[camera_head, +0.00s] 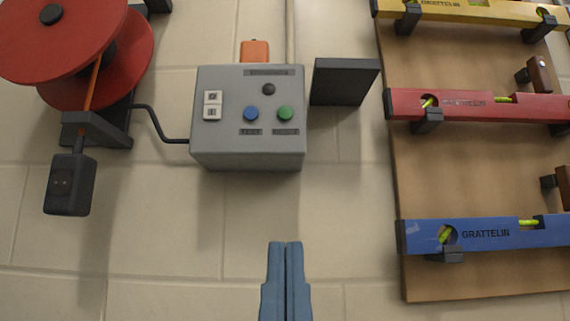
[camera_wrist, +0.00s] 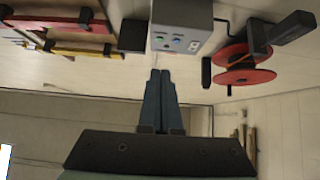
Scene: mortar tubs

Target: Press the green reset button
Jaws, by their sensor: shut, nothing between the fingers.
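The green reset button (camera_head: 285,113) is on the front of a grey control box (camera_head: 225,140) mounted on the tiled wall, at its lower right. A blue button (camera_head: 251,114) labelled TEST sits just left of it, and a dark round knob (camera_head: 268,89) is above. My gripper (camera_head: 286,243) is shut and empty, below the box and apart from it. In the wrist view my gripper (camera_wrist: 160,70) points toward the grey box (camera_wrist: 183,14), whose green button (camera_wrist: 193,45) shows small.
A red cable reel (camera_head: 50,40) and a hanging black socket (camera_head: 69,184) are to the left. A black block (camera_head: 343,82) juts out right of the box. A brown board (camera_head: 480,280) with yellow, red and blue spirit levels fills the right. The wall below the box is clear.

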